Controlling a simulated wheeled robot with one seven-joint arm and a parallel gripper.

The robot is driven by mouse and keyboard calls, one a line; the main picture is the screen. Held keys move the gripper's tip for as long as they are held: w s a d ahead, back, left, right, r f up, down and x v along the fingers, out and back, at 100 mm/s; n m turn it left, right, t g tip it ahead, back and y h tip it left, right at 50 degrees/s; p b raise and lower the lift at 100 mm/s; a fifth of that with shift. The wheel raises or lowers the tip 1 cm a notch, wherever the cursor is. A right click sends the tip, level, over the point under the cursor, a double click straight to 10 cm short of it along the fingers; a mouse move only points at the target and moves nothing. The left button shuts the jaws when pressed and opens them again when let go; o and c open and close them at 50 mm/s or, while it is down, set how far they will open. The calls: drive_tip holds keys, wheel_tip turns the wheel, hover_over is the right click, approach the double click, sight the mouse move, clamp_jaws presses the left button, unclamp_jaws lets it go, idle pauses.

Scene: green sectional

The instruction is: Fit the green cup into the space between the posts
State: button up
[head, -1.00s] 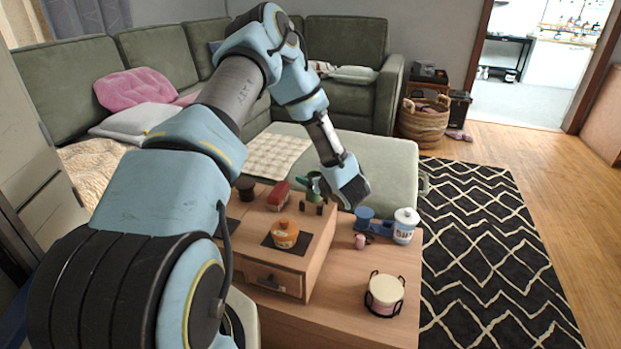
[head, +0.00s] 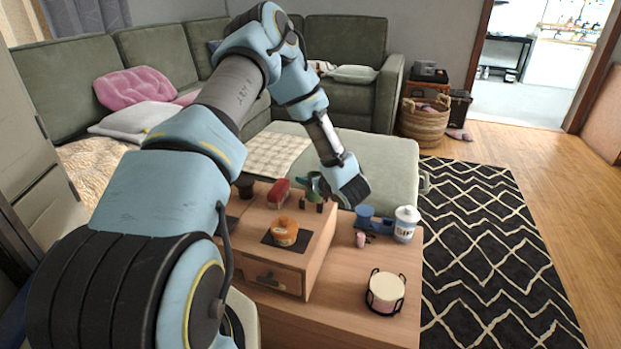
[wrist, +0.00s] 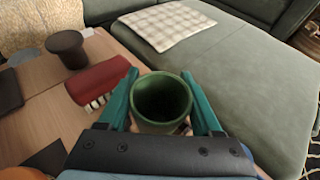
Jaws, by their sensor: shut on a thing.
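The green cup (wrist: 160,107) is between the two teal fingers of my gripper (wrist: 163,92) in the wrist view, its open mouth facing the camera. My gripper is shut on it. In the head view, the cup (head: 314,182) shows small beside my gripper (head: 322,184), over the back right of the raised wooden box. Small dark posts (head: 305,207) stand just below the cup in the head view. I cannot tell whether the cup's base is between them or above them; my gripper and the cup hide that spot in the wrist view.
A red brush (wrist: 98,80) lies left of my gripper, with a dark cup (wrist: 68,50) beyond it. An orange pot (head: 285,232) sits on a dark mat. Right on the lower table stand a blue item (head: 366,215), a white canister (head: 405,222) and a tub in a wire holder (head: 385,291).

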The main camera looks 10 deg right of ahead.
drive_tip(key=shift+f+b, duration=0.95)
drive_tip(key=shift+b, duration=0.15)
idle(1.4)
drive_tip(key=o, duration=1.4)
drive_tip(key=shift+r, duration=0.1)
wheel_tip(320, 180, up, 8)
drive_tip(key=p, duration=0.4)
idle(0.3)
